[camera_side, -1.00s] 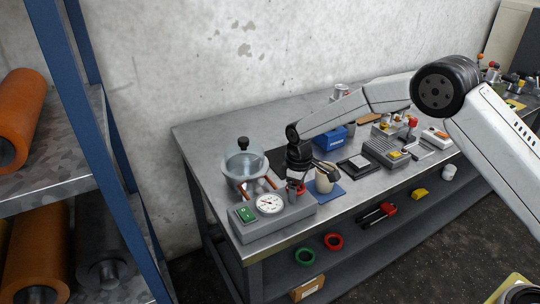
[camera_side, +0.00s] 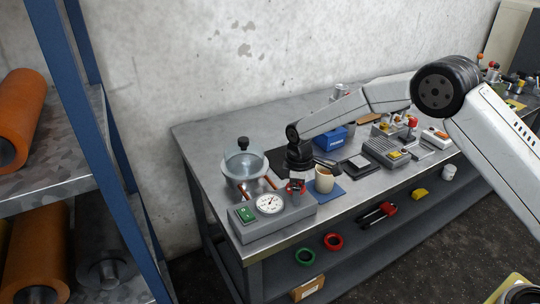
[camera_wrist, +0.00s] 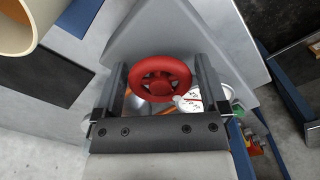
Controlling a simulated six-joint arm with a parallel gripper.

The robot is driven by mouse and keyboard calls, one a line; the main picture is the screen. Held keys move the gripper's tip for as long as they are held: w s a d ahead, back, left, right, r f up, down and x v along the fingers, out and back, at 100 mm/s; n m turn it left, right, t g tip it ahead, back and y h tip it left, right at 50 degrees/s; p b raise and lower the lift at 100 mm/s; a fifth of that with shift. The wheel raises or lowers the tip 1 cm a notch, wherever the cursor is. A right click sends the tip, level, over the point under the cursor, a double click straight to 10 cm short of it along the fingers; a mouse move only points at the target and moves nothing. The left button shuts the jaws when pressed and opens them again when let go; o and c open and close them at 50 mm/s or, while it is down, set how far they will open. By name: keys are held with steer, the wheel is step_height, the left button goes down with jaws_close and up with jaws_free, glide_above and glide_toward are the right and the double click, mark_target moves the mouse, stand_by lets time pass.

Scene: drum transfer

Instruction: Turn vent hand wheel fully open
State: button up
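The red vent hand wheel (camera_wrist: 160,78) sits between the two fingers of my gripper (camera_wrist: 162,80) in the wrist view. The fingers are spread on either side of its rim, and I cannot tell whether they touch it. In the side view my gripper (camera_side: 298,184) points down at the red wheel (camera_side: 293,188), which it partly hides. The wheel is on the right part of a grey unit (camera_side: 275,222) with a green switch (camera_side: 244,214) and a round white gauge (camera_side: 269,204).
A glass vessel with a black knob (camera_side: 243,164) stands just behind the unit. A cream mug (camera_side: 325,180) on a blue mat (camera_side: 335,194) stands close to the right of my gripper. A dark tablet (camera_side: 354,165) and other bench items lie further right.

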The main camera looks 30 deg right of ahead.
mark_target(302, 187)
steer(key=shift+r, duration=0.15)
steer(key=shift+r, duration=3.8)
steer(key=shift+s+d+r+m, duration=0.25)
steer(key=shift+s+d+m, duration=0.1)
steer(key=shift+s, duration=0.15)
steer(key=s+d+m+t, duration=0.1)
steer(key=s+d+m, duration=0.1)
steer(key=s, duration=0.6)
steer(key=s+d+r+m, duration=0.1)
steer(key=s+d+m, duration=0.2)
steer(key=s, duration=0.5)
steer(key=s+d+m+t, duration=0.1)
steer(key=s+d+m, duration=0.2)
steer(key=s, duration=0.6)
steer(key=shift+d+r+m+t, duration=0.15)
steer(key=shift+d+m+t, duration=0.15)
steer(key=shift+m, duration=0.55)
